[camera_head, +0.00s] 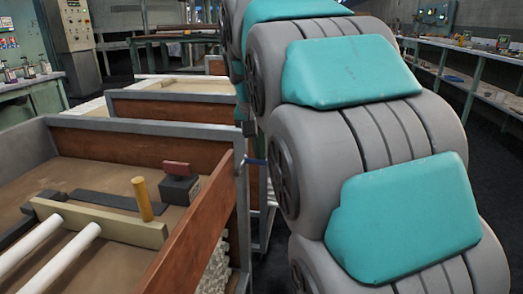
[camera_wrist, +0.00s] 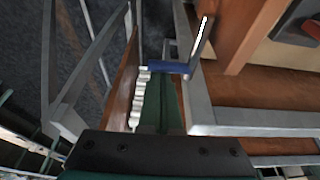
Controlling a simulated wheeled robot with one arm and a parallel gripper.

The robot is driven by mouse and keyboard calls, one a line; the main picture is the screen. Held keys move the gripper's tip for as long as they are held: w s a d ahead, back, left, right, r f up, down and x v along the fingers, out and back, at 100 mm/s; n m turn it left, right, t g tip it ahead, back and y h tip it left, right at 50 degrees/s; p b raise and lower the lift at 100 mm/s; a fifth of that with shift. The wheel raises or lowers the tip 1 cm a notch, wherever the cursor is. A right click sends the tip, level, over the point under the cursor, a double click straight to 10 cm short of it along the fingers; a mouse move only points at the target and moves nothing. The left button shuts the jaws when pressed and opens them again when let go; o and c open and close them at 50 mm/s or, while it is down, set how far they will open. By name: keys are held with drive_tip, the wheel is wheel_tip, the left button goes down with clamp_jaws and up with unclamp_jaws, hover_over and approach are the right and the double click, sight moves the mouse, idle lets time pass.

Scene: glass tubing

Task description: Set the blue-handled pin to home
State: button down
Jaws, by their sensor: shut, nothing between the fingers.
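The blue handle of the pin (camera_wrist: 168,67) lies crosswise in the wrist view, beside the cart's grey metal frame. The pin's shaft is not clearly seen, and the gripper is hidden behind my arm in the head view.
The wood-panelled cart (camera_head: 75,120) holds white tubes (camera_head: 45,262), a yellow peg (camera_head: 143,199) and a dark block (camera_head: 180,189) with a red top. My arm fills the right middle of the head view. A shelf bench (camera_head: 470,85) runs along the right wall, with dark floor before it.

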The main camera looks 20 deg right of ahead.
wheel_tip(320, 180, up, 9)
drive_tip(key=shift+w+d+f, duration=0.15)
drive_tip(key=shift+w+d, duration=0.1)
drive_tip(key=shift+w, duration=0.1)
idle(0.7)
drive_tip(key=shift+f, duration=0.1)
idle(0.4)
drive_tip(key=s+a+f+n+g+y, duration=0.1)
drive_tip(key=s+a+f+n+g, duration=0.1)
drive_tip(key=s+f, duration=1.3)
drive_tip(key=s+a+f+n+g+y, duration=0.1)
drive_tip(key=s+a+f+n, duration=0.3)
drive_tip(key=s+f, duration=1.1)
drive_tip(key=shift+s+a+f+n+g, duration=0.2)
drive_tip(key=shift+s+a+n+g, duration=0.2)
drive_tip(key=shift+a+g, duration=0.4)
drive_tip(key=shift+d, duration=0.1)
